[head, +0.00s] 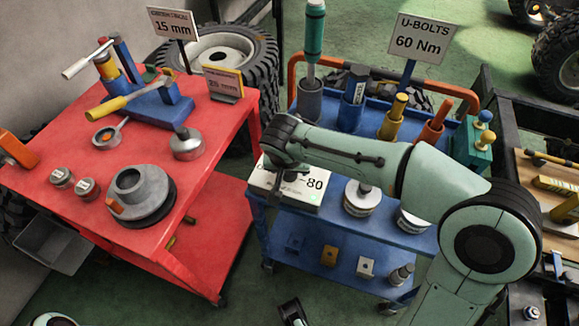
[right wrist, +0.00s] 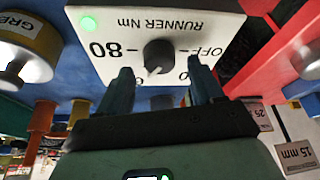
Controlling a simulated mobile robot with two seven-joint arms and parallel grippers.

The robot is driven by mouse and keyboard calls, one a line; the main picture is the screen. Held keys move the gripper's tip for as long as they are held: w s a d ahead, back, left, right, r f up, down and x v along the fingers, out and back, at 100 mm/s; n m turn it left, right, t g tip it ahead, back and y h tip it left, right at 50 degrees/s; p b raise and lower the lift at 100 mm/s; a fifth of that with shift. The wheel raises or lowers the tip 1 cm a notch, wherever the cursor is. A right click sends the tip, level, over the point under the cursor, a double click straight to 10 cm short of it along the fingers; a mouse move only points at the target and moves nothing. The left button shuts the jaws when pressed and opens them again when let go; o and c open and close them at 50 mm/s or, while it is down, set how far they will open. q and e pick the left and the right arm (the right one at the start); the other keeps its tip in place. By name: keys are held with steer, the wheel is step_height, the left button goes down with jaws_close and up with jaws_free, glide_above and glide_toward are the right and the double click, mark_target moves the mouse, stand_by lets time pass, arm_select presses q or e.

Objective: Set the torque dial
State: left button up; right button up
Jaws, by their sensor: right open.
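The torque dial is a dark round knob (right wrist: 158,57) on a white box (right wrist: 105,30) marked "RUNNER Nm", upside down in the right wrist view. "80" and "OFF" are readable; other marks are partly hidden by my fingers. The knob's pale pointer mark faces down and slightly left there, toward my gripper. A green light (right wrist: 88,24) glows on the box. My right gripper (right wrist: 162,85) is open, its fingers apart just short of the knob. In the head view my right wrist covers part of the box (head: 312,199). A dark tip (head: 293,312) at the bottom edge may be my left gripper.
The box stands on a blue cart (head: 350,238) with cylinders behind and weights beside it. A sign (head: 418,38) there reads "U-BOLTS 60 Nm". A red cart (head: 85,222) with tools stands at left. A black rack (head: 505,150) is at right.

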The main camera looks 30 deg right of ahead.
arm_select(q)
steer(key=shift+s+d+r+g+p, duration=0.1)
steer(key=shift+s+r+g+p, duration=0.05)
steer(key=shift+s+r+p, duration=0.35)
steer(key=shift+s+d+r+g+p, duration=0.15)
steer(key=shift+s+r+p, duration=0.15)
steer(key=shift+r+p, duration=0.3)
arm_select(e)
steer(key=v, duration=1.1)
steer(key=shift+s+r, duration=0.15)
